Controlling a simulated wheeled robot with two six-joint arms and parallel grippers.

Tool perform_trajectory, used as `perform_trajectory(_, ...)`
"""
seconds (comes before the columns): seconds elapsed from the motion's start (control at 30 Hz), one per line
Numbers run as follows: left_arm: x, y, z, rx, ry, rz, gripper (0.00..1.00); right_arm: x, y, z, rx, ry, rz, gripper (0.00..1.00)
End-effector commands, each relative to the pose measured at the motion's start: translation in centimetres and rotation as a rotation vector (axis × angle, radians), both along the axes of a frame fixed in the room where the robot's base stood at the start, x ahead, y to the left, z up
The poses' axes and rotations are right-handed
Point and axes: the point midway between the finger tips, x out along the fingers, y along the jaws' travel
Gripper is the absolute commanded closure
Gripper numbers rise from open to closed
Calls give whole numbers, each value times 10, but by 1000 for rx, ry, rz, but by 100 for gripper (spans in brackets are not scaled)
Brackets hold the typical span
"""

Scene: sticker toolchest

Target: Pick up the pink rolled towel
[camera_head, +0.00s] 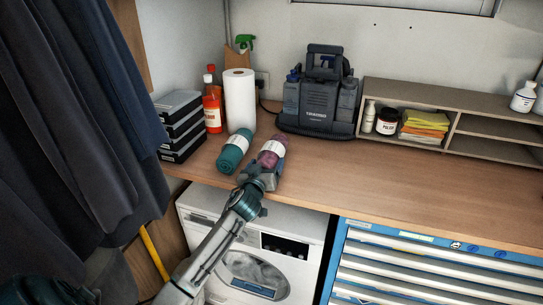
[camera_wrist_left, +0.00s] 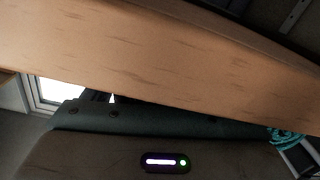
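The pink rolled towel (camera_head: 268,158), a purplish-pink roll with a pale paper band (camera_head: 272,147), lies on the wooden countertop in the head view. My left gripper (camera_head: 263,175) is at its near end, over the counter's front edge, and covers part of that end. I cannot tell whether the fingers touch the towel or are closed on it. The left wrist view shows neither the towel nor the fingertips. My right gripper is not in view.
A teal rolled towel (camera_head: 232,157) lies just left of the pink one. A paper towel roll (camera_head: 239,100), red bottles (camera_head: 212,110) and stacked black cases (camera_head: 181,130) stand behind and left. The counter (camera_head: 400,185) is clear to the right.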

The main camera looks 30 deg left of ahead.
Motion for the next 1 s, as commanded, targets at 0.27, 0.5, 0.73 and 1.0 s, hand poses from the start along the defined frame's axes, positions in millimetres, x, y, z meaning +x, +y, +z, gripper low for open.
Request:
perform_trajectory(0.27, 0, 0, 1, 0, -1, 0, 57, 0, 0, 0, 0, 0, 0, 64)
perform_trajectory(0.5, 0, 0, 3, 0, -2, 0, 57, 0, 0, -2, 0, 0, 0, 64)
perform_trajectory(0.73, 0, 1, 25, 2, -7, 1, 57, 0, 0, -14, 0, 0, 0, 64)
perform_trajectory(1.0, -41, -26, 36, 0, -4, -3, 57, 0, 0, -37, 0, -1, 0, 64)
